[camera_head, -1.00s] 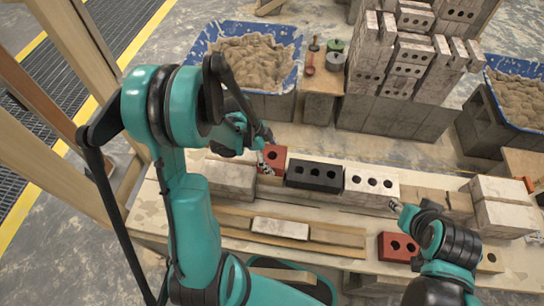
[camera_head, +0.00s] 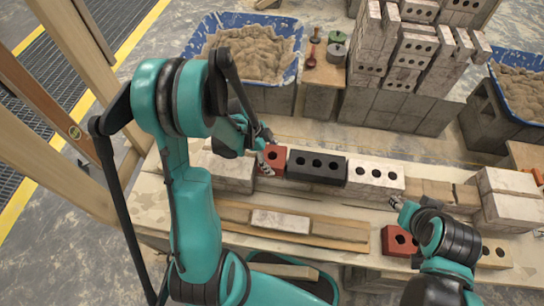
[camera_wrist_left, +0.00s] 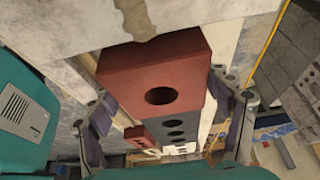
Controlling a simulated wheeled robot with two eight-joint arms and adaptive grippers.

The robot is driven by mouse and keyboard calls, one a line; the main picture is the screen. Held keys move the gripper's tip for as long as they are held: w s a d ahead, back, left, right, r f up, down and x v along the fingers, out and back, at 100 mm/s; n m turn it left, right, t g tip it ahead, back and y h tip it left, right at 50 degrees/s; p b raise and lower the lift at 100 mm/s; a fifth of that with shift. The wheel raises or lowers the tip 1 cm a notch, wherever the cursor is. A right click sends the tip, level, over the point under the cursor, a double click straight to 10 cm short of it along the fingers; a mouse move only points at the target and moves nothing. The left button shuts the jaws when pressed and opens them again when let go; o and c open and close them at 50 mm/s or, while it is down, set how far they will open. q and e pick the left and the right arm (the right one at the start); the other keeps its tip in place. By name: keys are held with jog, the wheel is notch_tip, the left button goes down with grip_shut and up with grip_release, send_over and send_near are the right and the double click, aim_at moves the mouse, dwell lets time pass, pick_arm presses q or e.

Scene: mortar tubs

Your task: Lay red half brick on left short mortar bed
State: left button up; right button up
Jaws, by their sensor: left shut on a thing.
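The red half brick (camera_head: 277,154) is at the left end of the black brick (camera_head: 317,166), above or on the pale block course (camera_head: 228,173). My left gripper (camera_head: 268,160) is shut on it. In the left wrist view the red half brick (camera_wrist_left: 118,72) shows one hole, with a finger on either side. A tan mortar strip (camera_wrist_left: 136,18) reaches its edge there; the bed under the brick is hidden. I cannot tell whether the brick touches the mortar. My right gripper (camera_head: 395,202) is near the front of the wall; its jaws are too small to read.
A white brick (camera_head: 375,179) continues the row right of the black one. Another red brick (camera_head: 398,241) lies by my right arm. Pale blocks (camera_head: 508,198) stand at the right. Blue mortar tubs (camera_head: 296,48) and a brick stack (camera_head: 412,55) are behind.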

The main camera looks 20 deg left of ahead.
pick_arm(q)
jog(key=shift+f+b, duration=0.35)
dwell(0.6)
jog(key=o, duration=1.9)
